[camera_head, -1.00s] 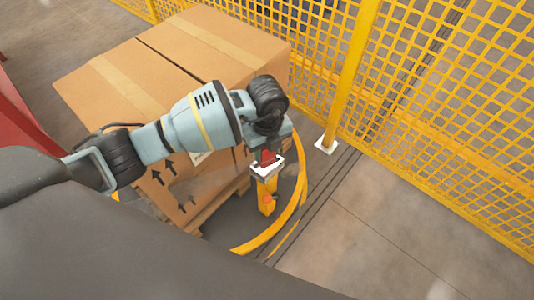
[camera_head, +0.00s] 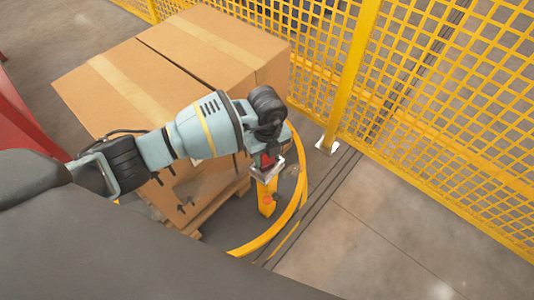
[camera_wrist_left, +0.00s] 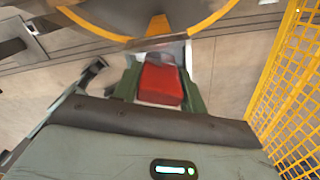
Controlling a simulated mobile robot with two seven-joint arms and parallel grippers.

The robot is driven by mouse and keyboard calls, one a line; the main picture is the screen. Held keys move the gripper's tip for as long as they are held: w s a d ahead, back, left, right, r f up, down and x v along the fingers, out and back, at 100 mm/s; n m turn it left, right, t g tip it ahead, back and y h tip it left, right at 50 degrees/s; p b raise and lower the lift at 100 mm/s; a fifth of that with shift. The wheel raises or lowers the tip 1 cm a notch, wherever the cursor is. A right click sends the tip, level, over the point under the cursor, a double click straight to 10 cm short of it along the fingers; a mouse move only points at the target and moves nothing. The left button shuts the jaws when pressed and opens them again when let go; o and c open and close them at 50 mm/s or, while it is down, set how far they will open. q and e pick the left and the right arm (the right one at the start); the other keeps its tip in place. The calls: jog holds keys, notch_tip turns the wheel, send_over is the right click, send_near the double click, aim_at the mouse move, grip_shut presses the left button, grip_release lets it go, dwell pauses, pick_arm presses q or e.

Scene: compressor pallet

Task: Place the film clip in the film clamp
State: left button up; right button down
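My left gripper (camera_head: 270,160) comes in from the left in the head view, above a short yellow post (camera_head: 266,200). In the left wrist view its two green fingers (camera_wrist_left: 161,92) stand on either side of a red block, which I take for the film clip (camera_wrist_left: 160,84). The clip also shows as a small red patch in the head view (camera_head: 267,160). A pale metal piece at the post's top, perhaps the film clamp (camera_head: 267,173), lies just below the clip. Whether the clip touches it cannot be told. My right gripper is out of view.
Large cardboard boxes (camera_head: 150,75) stand on a wooden pallet (camera_head: 215,212) behind my arm. A yellow mesh fence (camera_head: 440,90) closes off the back and right. The floor at lower right is clear.

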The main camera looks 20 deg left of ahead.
pick_arm(q)
jog(key=o, duration=0.3)
jog(key=shift+o, duration=0.2)
notch_tip(320, 180, up, 11)
jog(key=shift+r+p, duration=0.2)
jog(key=shift+p, duration=0.7)
jog(key=shift+r, duration=0.5)
